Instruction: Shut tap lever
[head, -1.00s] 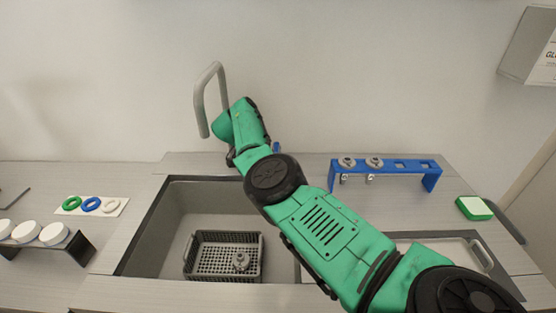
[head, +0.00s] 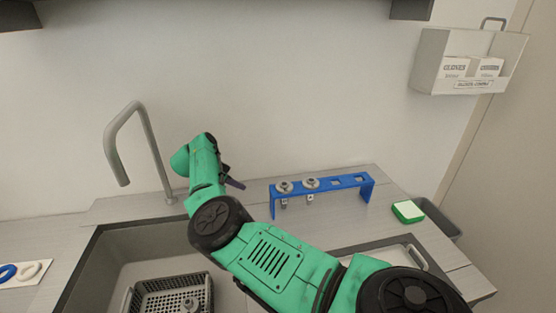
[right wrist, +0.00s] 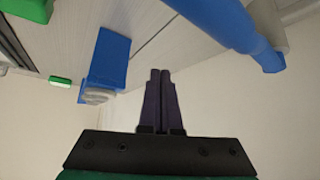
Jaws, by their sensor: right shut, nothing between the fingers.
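The grey tap (head: 147,140) stands behind the sink, its curved spout and base clear of my arm. I cannot make out its lever in the head view; my right arm covers part of the area beside the base. In the right wrist view a thick blue bar (right wrist: 222,22), which looks like the lever, runs above and right of the fingers with a grey part behind its end. My right gripper (head: 236,184) is right of the tap; its dark fingers are together and empty in the right wrist view (right wrist: 160,75), apart from the bar. My left gripper is not in view.
A blue rack (head: 325,186) holding metal parts stands to the right; its end also shows in the right wrist view (right wrist: 106,58). A green-and-white block (head: 408,211) lies further right. A grey basket (head: 150,288) sits in the sink. A glove box holder (head: 468,60) hangs on the wall.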

